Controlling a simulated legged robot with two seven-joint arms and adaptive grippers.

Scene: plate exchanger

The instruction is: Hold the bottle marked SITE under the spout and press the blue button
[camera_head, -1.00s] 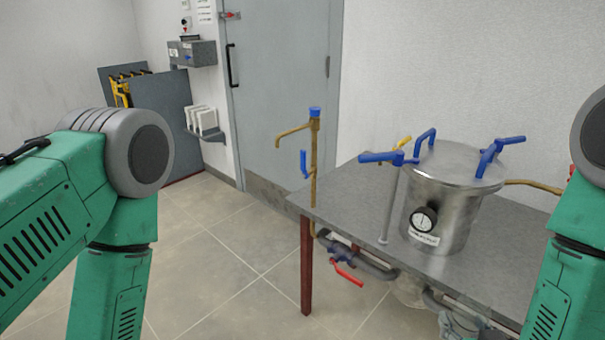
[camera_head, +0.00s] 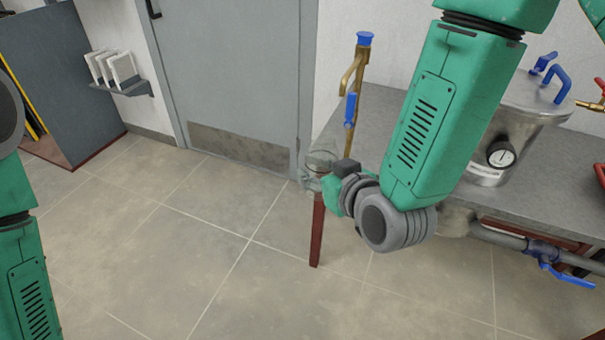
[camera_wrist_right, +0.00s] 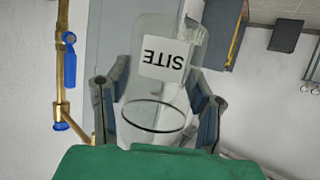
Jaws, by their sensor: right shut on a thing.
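A clear bottle (camera_head: 320,159) is held near the table's left corner, partly hidden by my right gripper (camera_head: 318,173). In the right wrist view the bottle (camera_wrist_right: 143,103) lies between the two fingers, with an upside-down SITE label (camera_wrist_right: 163,59). My right gripper is shut on it. A brass pipe with a spout (camera_head: 347,78) rises above and slightly right of the bottle in the head view. It has a blue cap-like button (camera_head: 364,39) on top and a blue lever (camera_head: 350,108). The button also shows in the wrist view (camera_wrist_right: 61,126). The left gripper is out of view.
A grey table (camera_head: 379,117) carries a steel vessel (camera_head: 517,115) with a gauge and blue handles. Pipes and a blue valve lever (camera_head: 568,277) hang below its front edge. A grey door (camera_head: 235,75) stands behind. The floor at left is open.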

